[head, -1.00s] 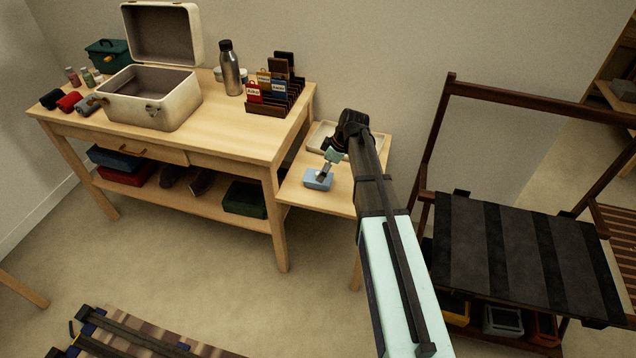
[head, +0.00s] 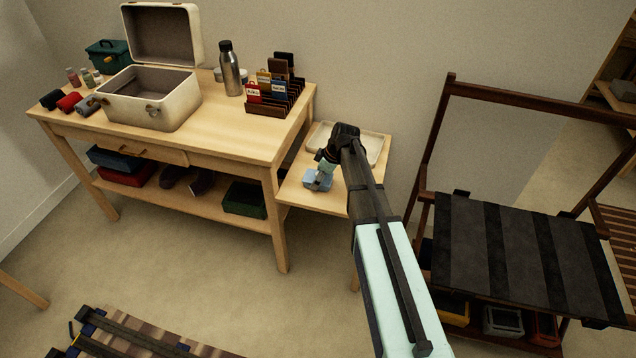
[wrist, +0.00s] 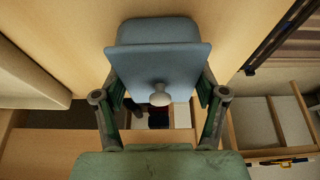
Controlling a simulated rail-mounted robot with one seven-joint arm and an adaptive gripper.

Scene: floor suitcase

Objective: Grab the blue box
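The blue box (head: 318,183) sits on the low wooden side table, near its front left edge. In the wrist view the blue box (wrist: 160,65) fills the upper middle, with a wide flat top and a small pale knob at its near edge. My gripper (head: 322,174) is down at the box in the head view. In the wrist view my gripper (wrist: 160,92) has its two fingers spread apart, one at each side of the box. The fingertips are partly hidden by the box, and I cannot tell whether they touch it.
A pale tray (head: 374,148) lies on the side table (head: 340,198) behind my gripper. The larger workbench (head: 222,130) at left holds an open cream case (head: 160,108), a steel bottle (head: 230,68) and a card rack (head: 290,100). A dark rack (head: 510,245) stands at right.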

